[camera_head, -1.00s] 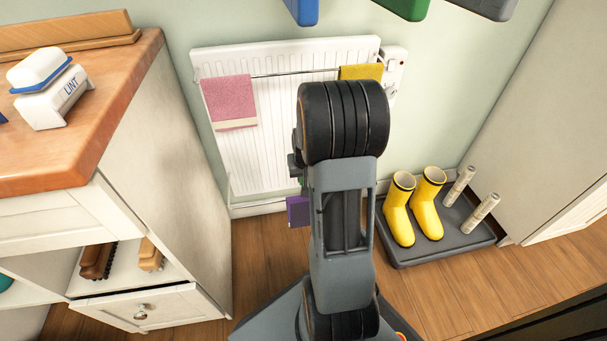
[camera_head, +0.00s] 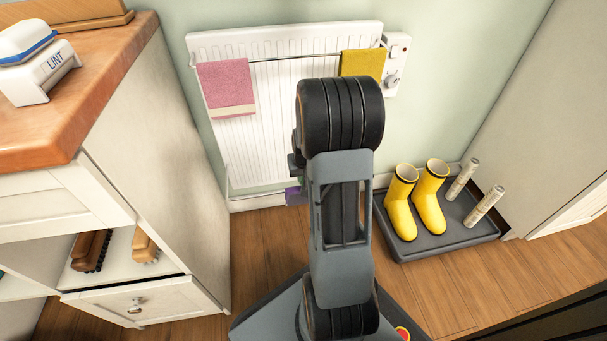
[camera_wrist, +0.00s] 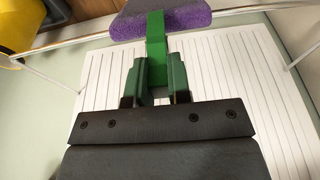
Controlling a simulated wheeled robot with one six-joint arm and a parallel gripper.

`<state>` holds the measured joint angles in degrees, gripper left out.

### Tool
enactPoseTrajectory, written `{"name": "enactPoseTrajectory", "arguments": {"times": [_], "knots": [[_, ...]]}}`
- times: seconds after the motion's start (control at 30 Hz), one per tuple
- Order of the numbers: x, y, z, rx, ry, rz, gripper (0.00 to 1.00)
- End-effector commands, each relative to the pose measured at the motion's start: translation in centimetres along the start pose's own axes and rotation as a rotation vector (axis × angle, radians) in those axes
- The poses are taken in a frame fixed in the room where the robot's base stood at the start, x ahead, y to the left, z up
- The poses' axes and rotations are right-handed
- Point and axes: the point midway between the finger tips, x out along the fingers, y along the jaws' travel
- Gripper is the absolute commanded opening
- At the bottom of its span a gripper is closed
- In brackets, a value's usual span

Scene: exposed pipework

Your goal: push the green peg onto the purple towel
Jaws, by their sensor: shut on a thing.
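In the wrist view, the green peg (camera_wrist: 156,40) stands between the fingers of my gripper (camera_wrist: 158,72), which is shut on it. The peg's far end overlaps the edge of the purple towel (camera_wrist: 190,19); I cannot tell how far the peg sits over the cloth. The towel is at the low thin rail in front of the radiator. In the head view only a small purple part of the towel (camera_head: 292,196) shows left of my arm, low by the radiator. My arm hides the gripper and most of the peg there.
A white radiator (camera_head: 240,140) carries a pink towel (camera_head: 227,88) and a mustard towel (camera_head: 362,64) on its upper rail. Yellow boots (camera_head: 430,197) stand on a grey tray (camera_head: 455,235) at right. A white cabinet (camera_head: 165,165) is at left. Wooden floor between is clear.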

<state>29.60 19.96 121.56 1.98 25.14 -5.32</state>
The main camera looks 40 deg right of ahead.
Motion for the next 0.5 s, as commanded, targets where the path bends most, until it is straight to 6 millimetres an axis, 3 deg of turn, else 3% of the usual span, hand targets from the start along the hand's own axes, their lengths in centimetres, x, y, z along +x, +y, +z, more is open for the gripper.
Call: {"name": "enactPoseTrajectory", "arguments": {"times": [0.5], "knots": [[0.49,0.0,0.13,0.0,0.0,0.0,0.0]]}}
